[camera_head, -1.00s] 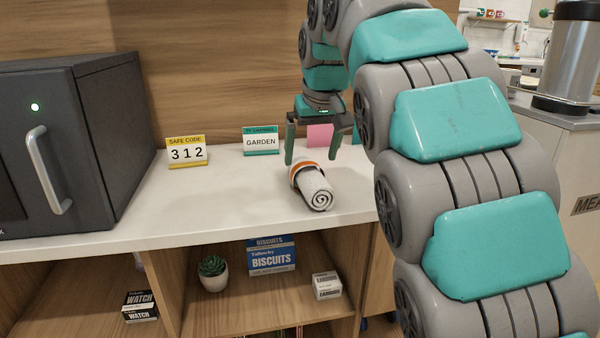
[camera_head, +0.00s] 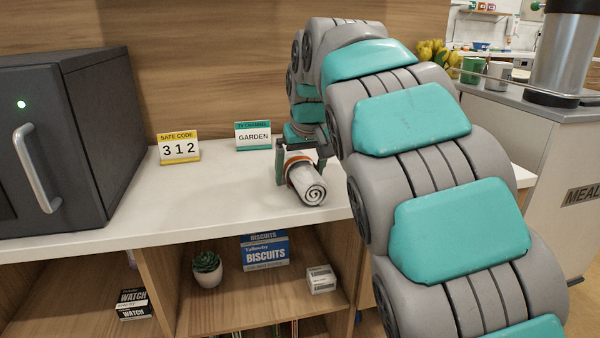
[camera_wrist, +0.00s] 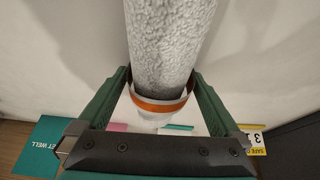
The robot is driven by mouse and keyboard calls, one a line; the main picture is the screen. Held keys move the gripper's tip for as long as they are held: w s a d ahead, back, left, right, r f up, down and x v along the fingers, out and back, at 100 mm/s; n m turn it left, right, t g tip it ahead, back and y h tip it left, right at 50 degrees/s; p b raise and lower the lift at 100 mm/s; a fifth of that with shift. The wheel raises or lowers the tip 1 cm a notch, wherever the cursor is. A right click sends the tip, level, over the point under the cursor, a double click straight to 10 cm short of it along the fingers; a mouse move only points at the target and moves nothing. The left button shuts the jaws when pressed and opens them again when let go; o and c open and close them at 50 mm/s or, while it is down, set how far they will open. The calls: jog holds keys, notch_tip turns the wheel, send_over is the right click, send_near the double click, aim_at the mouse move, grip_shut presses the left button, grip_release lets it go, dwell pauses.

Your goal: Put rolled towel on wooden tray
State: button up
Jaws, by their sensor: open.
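The rolled towel (camera_head: 307,183) is a white-grey roll with an orange band, lying on the white counter with its spiral end facing the head camera. My gripper (camera_head: 301,178) is down around the towel from behind. In the wrist view the towel (camera_wrist: 168,45) runs between the two green fingers (camera_wrist: 160,85), near its orange band. The fingers stand apart, one on each side, with the left one very close to the band. The gripper is open. No wooden tray can be made out in these frames.
A dark safe (camera_head: 75,140) stands on the counter at left. A safe code card (camera_head: 179,148) and a TV channel card (camera_head: 253,136) stand behind. Shelves below hold a plant (camera_head: 207,268) and biscuits box (camera_head: 265,250). The counter between safe and towel is clear.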

jog(key=c, duration=1.4)
jog(key=shift+r, duration=0.1)
